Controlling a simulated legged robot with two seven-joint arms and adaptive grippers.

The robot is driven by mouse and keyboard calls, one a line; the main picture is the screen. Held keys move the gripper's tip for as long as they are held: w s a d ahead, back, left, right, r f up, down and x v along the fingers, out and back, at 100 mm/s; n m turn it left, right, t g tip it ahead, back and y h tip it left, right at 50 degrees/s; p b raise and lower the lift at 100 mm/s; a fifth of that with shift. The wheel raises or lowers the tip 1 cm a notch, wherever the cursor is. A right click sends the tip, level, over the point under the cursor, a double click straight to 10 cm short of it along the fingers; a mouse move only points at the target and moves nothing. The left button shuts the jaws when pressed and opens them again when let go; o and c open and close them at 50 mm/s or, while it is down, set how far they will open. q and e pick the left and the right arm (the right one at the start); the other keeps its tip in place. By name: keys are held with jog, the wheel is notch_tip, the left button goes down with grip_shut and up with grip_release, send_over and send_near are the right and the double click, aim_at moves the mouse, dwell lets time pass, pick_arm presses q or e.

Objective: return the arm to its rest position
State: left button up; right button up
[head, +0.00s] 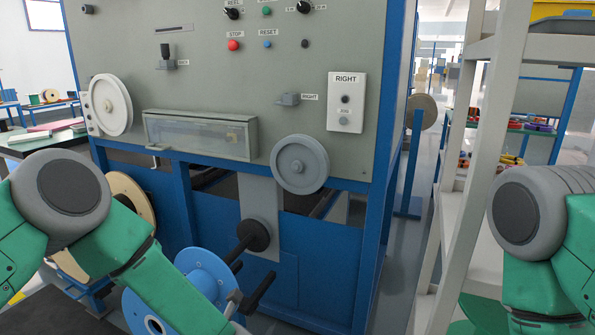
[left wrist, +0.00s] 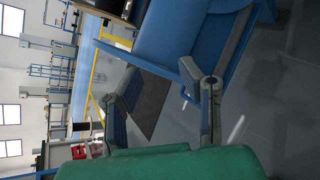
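My left arm (head: 150,280) enters the head view from the left, its green forearm angled down in front of a blue spool (head: 205,262). My left gripper (left wrist: 158,92) shows in the left wrist view with its two grey fingers spread apart and nothing between them. In the head view its end is low, near the spool, and mostly hidden by the forearm. My right arm (head: 545,235) is at the right edge of the head view, bent at a grey joint. Its gripper is outside the picture.
A grey and blue machine (head: 330,235) stands ahead, with two wheels, a control panel and a black shaft (head: 252,236) low in front. A white shelf rack (head: 480,110) stands at the right. A wooden-flanged reel (head: 135,195) is behind my left arm. Clear floor (head: 395,270) lies between machine and rack.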

pick_arm(q)
jog(key=s+a+m+g+h+p, duration=0.2)
jog(key=s+m+g+h+p, duration=0.2)
jog(key=s+m, duration=1.3)
jog(key=s+a+m+g+h+p, duration=0.2)
jog(key=s+m+g+h+p, duration=0.2)
jog(key=s+m, duration=1.3)
jog(key=shift+s+a+m+g+h+p, duration=0.2)
jog(key=shift+s+m+g+h+p, duration=0.1)
jog(key=shift+m+p, duration=0.8)
pick_arm(e)
notch_tip(320, 180, up, 12)
jog(key=shift+f, duration=0.2)
pick_arm(q)
jog(key=shift+w, duration=0.15)
